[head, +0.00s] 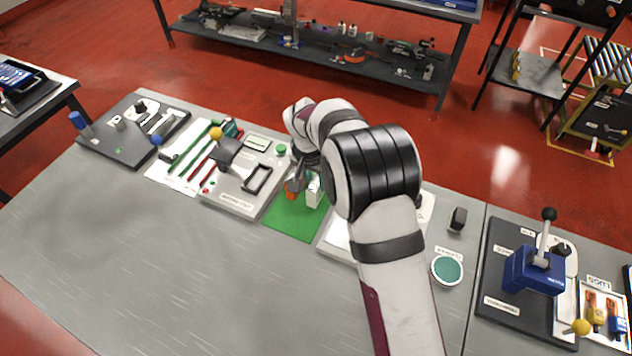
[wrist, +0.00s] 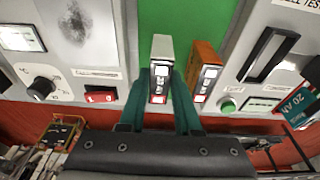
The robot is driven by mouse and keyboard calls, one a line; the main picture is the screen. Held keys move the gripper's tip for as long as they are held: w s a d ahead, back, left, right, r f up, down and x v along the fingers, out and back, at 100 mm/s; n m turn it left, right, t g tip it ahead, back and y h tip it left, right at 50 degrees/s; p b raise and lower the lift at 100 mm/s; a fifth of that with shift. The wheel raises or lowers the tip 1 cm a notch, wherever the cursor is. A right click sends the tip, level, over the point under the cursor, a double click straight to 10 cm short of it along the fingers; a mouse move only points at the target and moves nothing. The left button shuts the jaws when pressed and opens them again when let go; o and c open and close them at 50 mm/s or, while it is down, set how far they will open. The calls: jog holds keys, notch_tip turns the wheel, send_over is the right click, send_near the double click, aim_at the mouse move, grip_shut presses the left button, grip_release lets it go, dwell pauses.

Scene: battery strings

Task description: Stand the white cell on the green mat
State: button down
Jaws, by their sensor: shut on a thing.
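The white cell (wrist: 161,52) is between the teal fingers of my gripper (wrist: 162,84), which is shut on it. In the head view the white cell (head: 314,195) looks upright over the right part of the green mat (head: 292,223). I cannot tell whether its base touches the mat. An orange cell (wrist: 205,62) stands close to the right of it in the wrist view, with a small gap. In the head view the orange cell (head: 293,189) is left of the white one. My arm partly hides the gripper there.
A grey cell-test fixture (head: 232,190) with a slot and a yellow-knobbed lever borders the mat on the left. A pale panel (head: 337,237) borders it on the right, partly behind my arm. The mat's front part is bare, and the bench front left is clear.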

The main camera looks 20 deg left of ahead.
jog(key=shift+f, duration=0.55)
jog(key=shift+f, duration=0.15)
jog(key=c, duration=0.6)
grip_release()
notch_tip(320, 180, up, 12)
jog(key=s, duration=0.2)
jog(key=s+d+r+m+g, duration=0.1)
jog(key=s+d+r, duration=0.2)
jog(key=d, duration=0.5)
jog(key=s+d+r+m, duration=0.1)
jog(key=s+d+r, duration=0.25)
jog(key=d, duration=0.45)
jog(key=s+d+m+y, duration=0.1)
jog(key=s+d, duration=0.4)
jog(key=s, duration=0.5)
jog(key=s+d+f+m+g, duration=0.1)
jog(key=s+d+m, duration=0.1)
jog(key=s+d, duration=0.4)
jog(key=s, duration=0.4)
jog(key=shift+s+d+f+m+y, duration=0.2)
jog(key=shift+f+m+y, duration=0.1)
jog(key=shift+y, duration=0.1)
